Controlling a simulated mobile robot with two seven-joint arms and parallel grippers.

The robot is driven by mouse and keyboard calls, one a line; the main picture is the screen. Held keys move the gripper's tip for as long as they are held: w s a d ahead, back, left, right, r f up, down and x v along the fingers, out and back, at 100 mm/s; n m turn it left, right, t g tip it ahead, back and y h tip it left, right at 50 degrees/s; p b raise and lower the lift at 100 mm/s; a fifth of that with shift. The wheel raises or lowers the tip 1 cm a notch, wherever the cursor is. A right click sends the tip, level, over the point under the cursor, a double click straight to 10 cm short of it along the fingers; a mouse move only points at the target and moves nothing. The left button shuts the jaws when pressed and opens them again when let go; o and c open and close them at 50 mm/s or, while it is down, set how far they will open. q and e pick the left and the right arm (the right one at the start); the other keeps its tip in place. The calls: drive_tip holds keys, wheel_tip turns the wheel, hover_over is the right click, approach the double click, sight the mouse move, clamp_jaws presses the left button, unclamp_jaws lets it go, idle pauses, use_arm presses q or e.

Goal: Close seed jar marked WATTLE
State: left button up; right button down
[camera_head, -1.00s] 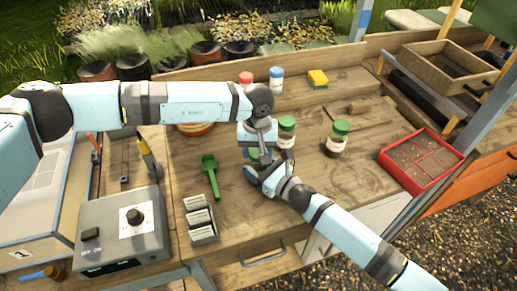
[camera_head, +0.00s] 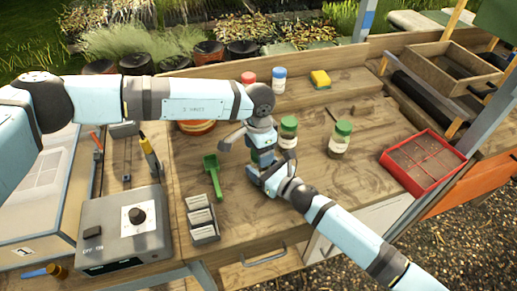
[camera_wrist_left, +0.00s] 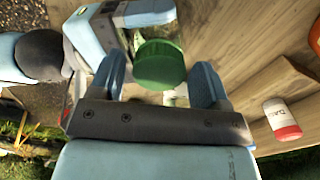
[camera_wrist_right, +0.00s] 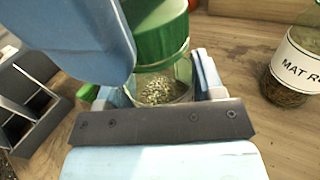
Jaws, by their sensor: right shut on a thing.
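A glass jar with seeds inside stands upright on the bench; in the right wrist view its glass body (camera_wrist_right: 165,88) and green lid (camera_wrist_right: 155,30) show. My right gripper (camera_wrist_right: 150,92) is shut on the jar's body from the side. My left gripper (camera_wrist_left: 160,82) is above, its fingers open on either side of the green lid (camera_wrist_left: 160,65); I cannot tell whether they touch it. A finger of it covers part of the right wrist view. The lid sits at the jar's mouth; how tightly cannot be told. No WATTLE label is readable. My right gripper also shows in the head view (camera_head: 265,172).
Two other green-lidded jars stand close by (camera_head: 288,133) and further right (camera_head: 338,140); one reads "MAT R..." (camera_wrist_right: 300,55). A green scoop (camera_head: 213,175), seed packet box (camera_head: 203,218), red tray (camera_head: 422,160) and yellow sponge (camera_head: 320,79) lie around.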

use_arm(q)
drive_tip(key=shift+o, duration=0.3)
drive_tip(key=shift+r, duration=0.1)
drive_tip(key=shift+r, duration=2.15)
drive_tip(key=shift+c, duration=0.3)
